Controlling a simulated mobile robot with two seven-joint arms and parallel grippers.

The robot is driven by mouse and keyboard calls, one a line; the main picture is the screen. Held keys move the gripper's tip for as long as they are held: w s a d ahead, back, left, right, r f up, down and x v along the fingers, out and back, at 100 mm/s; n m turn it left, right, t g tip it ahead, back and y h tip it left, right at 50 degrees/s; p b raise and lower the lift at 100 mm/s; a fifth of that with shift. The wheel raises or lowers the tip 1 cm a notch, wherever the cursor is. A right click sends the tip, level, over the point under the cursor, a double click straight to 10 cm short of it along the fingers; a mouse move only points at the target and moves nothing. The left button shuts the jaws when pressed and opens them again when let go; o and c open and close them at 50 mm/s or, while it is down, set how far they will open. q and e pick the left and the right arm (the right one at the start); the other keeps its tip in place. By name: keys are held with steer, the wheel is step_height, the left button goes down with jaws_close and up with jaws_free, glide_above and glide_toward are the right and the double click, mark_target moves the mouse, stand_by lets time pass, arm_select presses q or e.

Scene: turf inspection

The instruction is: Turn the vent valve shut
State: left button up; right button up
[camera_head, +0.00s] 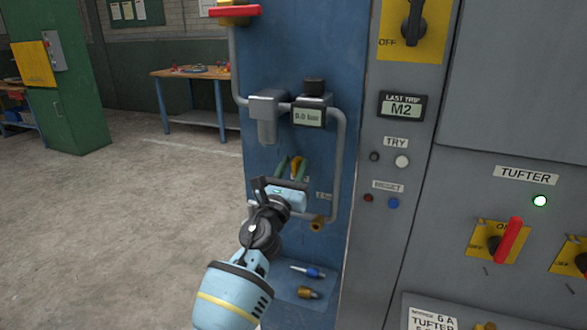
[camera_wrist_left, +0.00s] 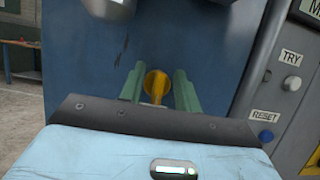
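The vent valve appears as a yellow handle (camera_head: 296,165) low on the blue panel, below the pressure gauge (camera_head: 308,117). My left gripper (camera_head: 292,169) is in front of it with its green fingers pointing at the panel. In the left wrist view the yellow handle (camera_wrist_left: 156,86) stands upright between the two fingers (camera_wrist_left: 158,90). The fingers are spread, with narrow gaps to the handle, and hold nothing. My gripper body hides the lower part of the valve. My right gripper is in neither view.
A grey pipe (camera_head: 342,165) runs down to the right of the valve, ending near a brass fitting (camera_head: 317,224). A ledge below holds a blue-tipped tool (camera_head: 308,271) and a brass piece (camera_head: 308,293). The switch cabinet (camera_head: 521,92) stands right; open floor lies left.

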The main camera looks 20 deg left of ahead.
arm_select(q)
steer(key=c, duration=0.7)
